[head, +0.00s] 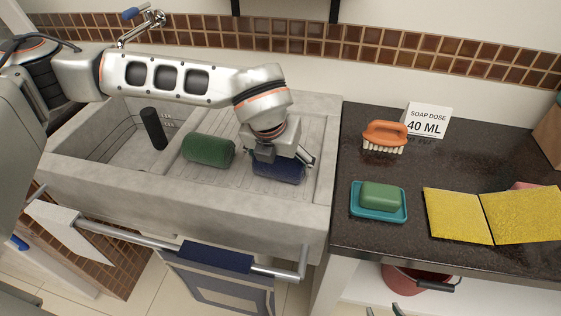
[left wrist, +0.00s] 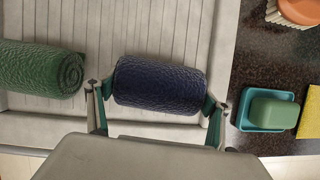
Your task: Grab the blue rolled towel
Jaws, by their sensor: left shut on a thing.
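The blue rolled towel (head: 277,171) lies on the ribbed drainboard of the stone sink in the head view, partly hidden by my left gripper (head: 281,160). In the left wrist view the towel (left wrist: 160,85) lies crosswise between the two fingers of my left gripper (left wrist: 158,108). The fingers are shut on its two ends. A green rolled towel (head: 208,150) lies to its left on the drainboard, apart from it; it also shows in the left wrist view (left wrist: 35,68). My right gripper is not in view.
The sink's front rim (head: 180,200) runs before the drainboard. On the dark counter (head: 370,245) to the right are a green soap on a teal dish (head: 379,216), an orange brush (head: 385,134), a yellow cloth (head: 458,215) and a sign (head: 427,120). A black cylinder (head: 154,128) stands in the basin.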

